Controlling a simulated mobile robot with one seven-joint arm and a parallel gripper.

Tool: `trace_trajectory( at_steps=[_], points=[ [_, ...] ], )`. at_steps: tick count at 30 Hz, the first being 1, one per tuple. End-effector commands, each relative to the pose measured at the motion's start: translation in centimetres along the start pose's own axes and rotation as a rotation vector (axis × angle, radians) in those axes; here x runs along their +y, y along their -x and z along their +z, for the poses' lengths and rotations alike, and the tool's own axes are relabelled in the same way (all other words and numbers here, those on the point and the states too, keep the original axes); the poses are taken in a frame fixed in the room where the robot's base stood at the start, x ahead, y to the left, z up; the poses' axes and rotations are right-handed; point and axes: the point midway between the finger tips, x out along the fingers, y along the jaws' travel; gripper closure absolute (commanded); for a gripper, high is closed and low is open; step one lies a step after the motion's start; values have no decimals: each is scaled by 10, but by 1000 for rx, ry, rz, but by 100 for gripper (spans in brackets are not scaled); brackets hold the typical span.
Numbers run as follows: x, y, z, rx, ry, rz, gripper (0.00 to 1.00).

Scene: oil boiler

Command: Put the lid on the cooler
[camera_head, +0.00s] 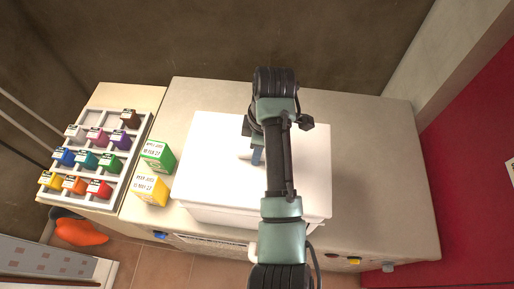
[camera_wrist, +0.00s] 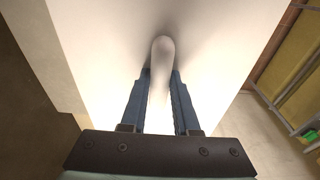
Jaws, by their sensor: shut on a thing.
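The white lid (camera_head: 212,140) is a broad flat panel at the middle of the head view. It covers the top of the white cooler (camera_head: 222,216), whose front wall shows below the lid's near edge. I cannot tell whether the lid is fully seated or slightly raised. My gripper (camera_head: 257,156) is over the lid's middle, pointing down, with my arm hiding the lid's right part. In the wrist view my gripper's blue fingers (camera_wrist: 160,84) are on both sides of the lid's rounded white handle (camera_wrist: 161,58), shut on it. The lid surface (camera_wrist: 95,45) fills much of that view.
The cooler stands on a beige boiler top (camera_head: 375,150), with bare room to the right. A green box (camera_head: 156,157) and a yellow box (camera_head: 149,191) stand close to its left. Further left is a white rack (camera_head: 107,122) with several coloured cartridges. A red wall (camera_head: 470,170) is at right.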

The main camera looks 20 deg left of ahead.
Motion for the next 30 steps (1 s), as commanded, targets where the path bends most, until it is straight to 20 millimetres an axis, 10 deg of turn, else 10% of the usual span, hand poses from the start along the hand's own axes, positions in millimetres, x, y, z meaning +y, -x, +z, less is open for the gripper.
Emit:
trace_trajectory(
  at_steps=[20, 21, 22, 30],
  points=[
    [0, -11, 1, 0, 0, 1, 100],
    [0, -10, 1, 0, 0, 2, 66],
    [0, -10, 1, 0, 0, 2, 60],
    [0, -11, 1, 0, 0, -1, 58]
  ],
)
